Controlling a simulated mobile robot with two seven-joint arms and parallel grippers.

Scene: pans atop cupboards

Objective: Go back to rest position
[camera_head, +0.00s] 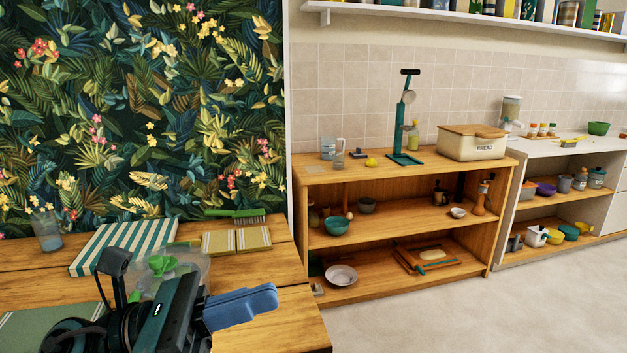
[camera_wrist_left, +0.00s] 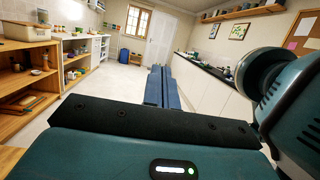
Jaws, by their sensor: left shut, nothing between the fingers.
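My left gripper (camera_head: 243,306) is at the lower left of the head view, above the right end of the near wooden table. Its blue fingers are together and empty, pointing right. In the left wrist view the fingers (camera_wrist_left: 162,88) also show closed, pointing out over the open floor. My right gripper is in neither view. No pan is clearly held or touched by my left gripper.
The wooden table (camera_head: 290,309) holds a striped board (camera_head: 124,246), a green brush (camera_head: 236,214), a glass (camera_head: 46,232) and a clear container (camera_head: 170,264) close behind my left arm. Wooden shelves (camera_head: 400,235) stand at the back. The floor (camera_head: 480,310) at right is clear.

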